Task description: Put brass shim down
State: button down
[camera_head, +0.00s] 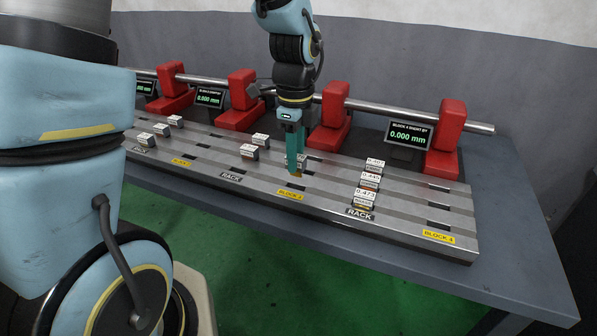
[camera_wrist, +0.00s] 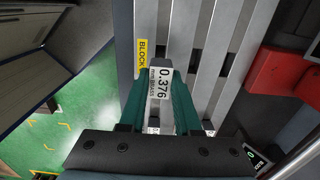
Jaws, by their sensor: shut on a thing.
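My gripper (camera_head: 295,168) has teal fingers and points down over the slotted metal rack, in the column above the yellow BLOCK 3 label (camera_head: 290,195). In the wrist view the teal fingers (camera_wrist: 160,100) are shut on the brass shim (camera_wrist: 161,85), whose white tag reads 0.376 and BRASS.
Tagged shims (camera_head: 369,182) stand in a row at the right RACK label. Others (camera_head: 250,152) stand left of my gripper. Red blocks (camera_head: 329,131) carry a steel bar behind. A display (camera_head: 408,135) reads 0.000 mm. Slots near BLOCK 4 (camera_head: 438,236) look empty.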

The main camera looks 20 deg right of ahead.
aim_at(295, 175)
jog(key=shift+f+p, duration=0.35)
jog(key=shift+f, duration=1.85)
jog(key=shift+f, duration=0.45)
jog(key=c, duration=0.6)
grip_release()
jog(key=shift+r, duration=0.1)
notch_tip(295, 175, up, 13)
jog(key=shift+f+b, duration=0.1)
jog(key=shift+b, duration=0.65)
jog(key=a+f+n, duration=0.2)
jog(key=a+n, duration=0.6)
jog(key=w+a+f+n+t, duration=0.1)
jog(key=a+f+n, duration=0.1)
jog(key=a+n, duration=0.7)
jog(key=a+f+n, duration=0.2)
jog(key=a+n, duration=0.6)
jog(key=shift+w+a+n+t, duration=0.15)
jog(key=shift+a+n+t, duration=0.1)
jog(key=shift+n+t, duration=0.05)
